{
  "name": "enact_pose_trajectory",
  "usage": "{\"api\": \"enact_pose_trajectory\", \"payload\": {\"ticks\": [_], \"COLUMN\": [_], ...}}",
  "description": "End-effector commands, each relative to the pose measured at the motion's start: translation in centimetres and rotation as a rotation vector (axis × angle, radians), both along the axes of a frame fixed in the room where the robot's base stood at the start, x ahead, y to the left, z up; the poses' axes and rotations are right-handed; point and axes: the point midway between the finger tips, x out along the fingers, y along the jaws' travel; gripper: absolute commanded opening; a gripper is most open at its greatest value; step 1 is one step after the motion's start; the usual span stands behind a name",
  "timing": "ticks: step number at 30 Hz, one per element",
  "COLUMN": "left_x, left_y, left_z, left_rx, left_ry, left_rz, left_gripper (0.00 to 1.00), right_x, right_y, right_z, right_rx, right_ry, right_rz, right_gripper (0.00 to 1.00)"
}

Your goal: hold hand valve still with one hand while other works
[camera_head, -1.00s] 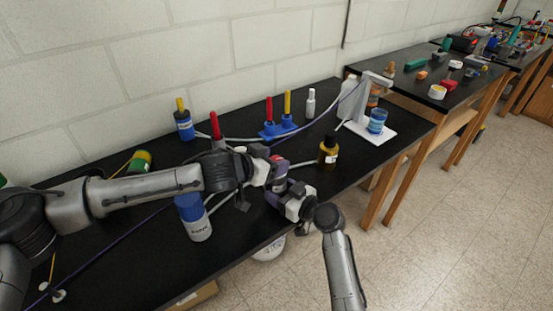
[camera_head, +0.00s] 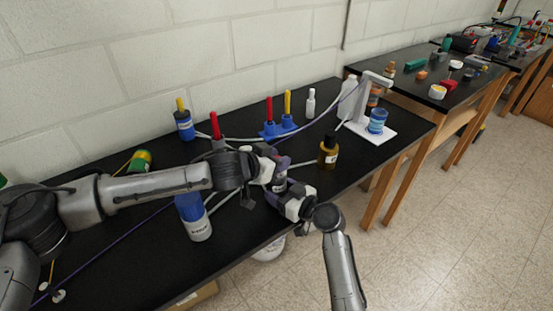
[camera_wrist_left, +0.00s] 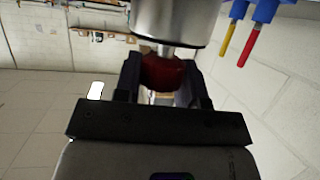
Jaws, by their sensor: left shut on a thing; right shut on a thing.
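The hand valve (camera_head: 279,186) is mostly hidden between my two grippers above the black bench. In the left wrist view it appears to be the silver cylinder (camera_wrist_left: 178,22) with a dark red part below it. My left gripper (camera_head: 275,173) is shut on the red part (camera_wrist_left: 162,74), with one finger on each side. My right gripper (camera_head: 284,192) is just below and is shut on the valve's lower part. Its exact contact is hidden by the fingers.
A blue-capped bottle (camera_head: 194,217) stands left of the grippers and a brown bottle (camera_head: 328,153) stands right. Behind are a red-topped item (camera_head: 214,126) and a blue stand (camera_head: 278,129) with red and yellow sticks. A white stand (camera_head: 373,131) holds a blue cup.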

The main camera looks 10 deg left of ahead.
Motion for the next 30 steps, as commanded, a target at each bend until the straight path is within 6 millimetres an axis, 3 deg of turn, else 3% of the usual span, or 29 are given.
{"api": "enact_pose_trajectory", "payload": {"ticks": [3,11,24,30], "left_x": [0.0,-0.1,-0.2,0.0], "left_y": [0.0,-0.1,-1.1,-0.4], "left_z": [0.0,-0.1,-0.4,-0.2], "left_rx": [0.0,0.004,-0.001,-0.002], "left_ry": [0.0,0.006,-0.004,-0.007], "left_rz": [0.0,-0.029,-0.215,-0.302], "left_gripper": [0.13,0.13,0.14,0.14], "right_x": [0.0,0.0,0.0,0.0], "right_y": [0.0,0.0,0.1,0.1], "right_z": [0.1,0.1,0.1,0.0], "right_rx": [0.001,0.0,0.0,0.0], "right_ry": [-0.001,-0.001,-0.002,-0.002], "right_rz": [0.0,-0.001,0.001,0.002], "right_gripper": [0.47,0.47,0.48,0.48]}}
